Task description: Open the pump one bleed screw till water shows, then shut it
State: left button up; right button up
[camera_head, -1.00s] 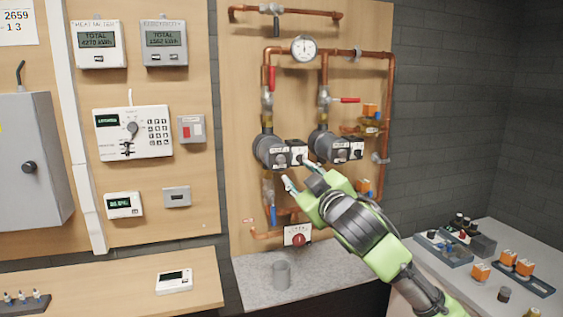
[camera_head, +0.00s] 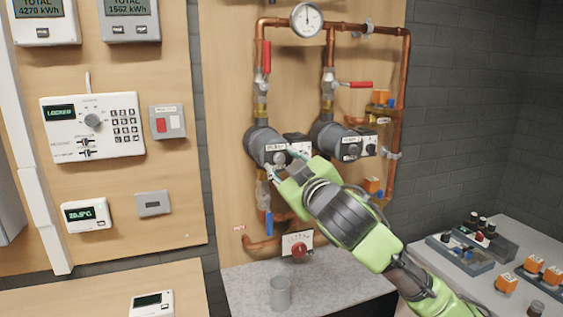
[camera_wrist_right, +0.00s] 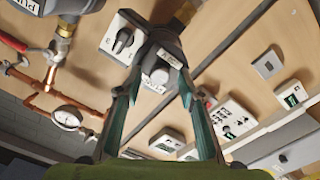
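Pump one (camera_head: 263,143), the left of two dark grey pumps, sits on the copper pipework with a white label on its face. In the right wrist view its round, light grey bleed screw (camera_wrist_right: 158,76) shows on the front below a label. My right gripper (camera_head: 282,164) is open, its teal fingertips at the pump's front. In the right wrist view the fingers (camera_wrist_right: 157,88) lie on either side of the screw with gaps; I cannot tell whether they touch the pump. No water shows. My left gripper is out of view.
The second pump (camera_head: 333,138) is close on the right. Red-handled valves (camera_head: 348,84) and a gauge (camera_head: 306,20) are above. A grey cup (camera_head: 280,292) stands on the ledge below. A side table (camera_head: 470,282) at right holds trays and small parts.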

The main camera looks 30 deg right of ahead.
jog(key=shift+s+r, duration=0.1)
jog(key=shift+s, duration=0.05)
jog(key=shift+c, duration=1.2)
grip_shut()
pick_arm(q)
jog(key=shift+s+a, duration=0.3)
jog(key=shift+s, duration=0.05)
